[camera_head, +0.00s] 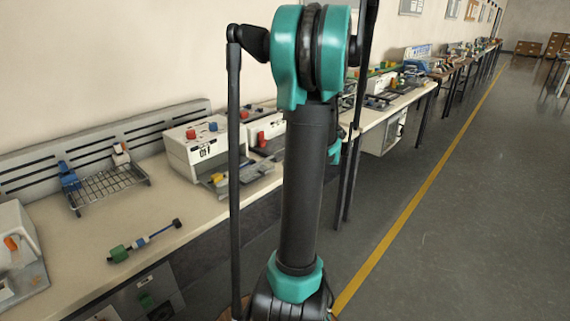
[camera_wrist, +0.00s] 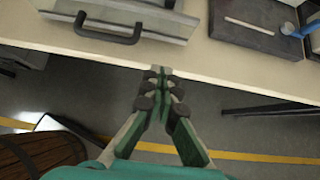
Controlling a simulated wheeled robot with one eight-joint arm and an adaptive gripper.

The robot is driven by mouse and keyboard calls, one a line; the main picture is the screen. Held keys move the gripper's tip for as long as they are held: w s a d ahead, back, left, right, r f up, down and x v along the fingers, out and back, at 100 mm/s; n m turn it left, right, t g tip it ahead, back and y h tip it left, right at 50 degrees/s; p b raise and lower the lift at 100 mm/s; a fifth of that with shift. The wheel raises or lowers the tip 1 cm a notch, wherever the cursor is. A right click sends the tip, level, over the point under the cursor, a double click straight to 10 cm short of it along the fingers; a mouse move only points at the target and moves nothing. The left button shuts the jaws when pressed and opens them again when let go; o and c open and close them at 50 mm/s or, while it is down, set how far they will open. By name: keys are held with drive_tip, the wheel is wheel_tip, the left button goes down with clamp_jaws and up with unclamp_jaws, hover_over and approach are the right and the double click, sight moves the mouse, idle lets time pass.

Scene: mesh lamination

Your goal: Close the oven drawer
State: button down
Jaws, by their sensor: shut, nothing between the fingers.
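In the wrist view, a grey metal panel with a raised rim (camera_wrist: 165,22) lies at the top left, at the bench edge. A dark bar handle (camera_wrist: 110,36) is fixed to it. It looks like the oven drawer, but how far it is open cannot be told. My gripper (camera_wrist: 160,76) is shut and empty. Its fingertips appear just below the bench edge in the picture, right of and below the handle, apart from it. In the head view my arm stands in the middle and the gripper is hidden; I cannot pick out the drawer with certainty there.
The long pale bench (camera_head: 190,203) carries white machines (camera_head: 205,148), a wire rack (camera_head: 108,186) and a blue and green tool (camera_head: 145,241). A dark tray (camera_wrist: 258,22) lies right of the panel. The grey floor (camera_head: 455,190) with a yellow line is open at right.

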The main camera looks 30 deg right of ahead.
sight(266, 169)
drive_tip(key=x, duration=0.3)
drive_tip(key=r+x, duration=0.1)
drive_tip(key=x, duration=0.2)
drive_tip(key=w+x, duration=0.1)
drive_tip(key=x, duration=0.2)
drive_tip(key=shift+w+a, duration=0.2)
drive_tip(key=shift+a, duration=0.1)
drive_tip(key=shift+w+a, duration=0.25)
drive_tip(key=shift+w, duration=0.45)
drive_tip(key=shift+w, duration=0.1)
drive_tip(key=w+a, duration=0.2)
drive_tip(key=w, duration=0.3)
drive_tip(key=w+a, duration=0.1)
drive_tip(key=w, duration=0.4)
drive_tip(key=w+a, duration=0.2)
drive_tip(key=w, duration=0.3)
drive_tip(key=shift+w+a, duration=0.25)
drive_tip(key=shift+a, duration=0.1)
drive_tip(key=shift+w+a+r, duration=0.1)
drive_tip(key=shift+w, duration=0.15)
drive_tip(key=shift+w, duration=0.1)
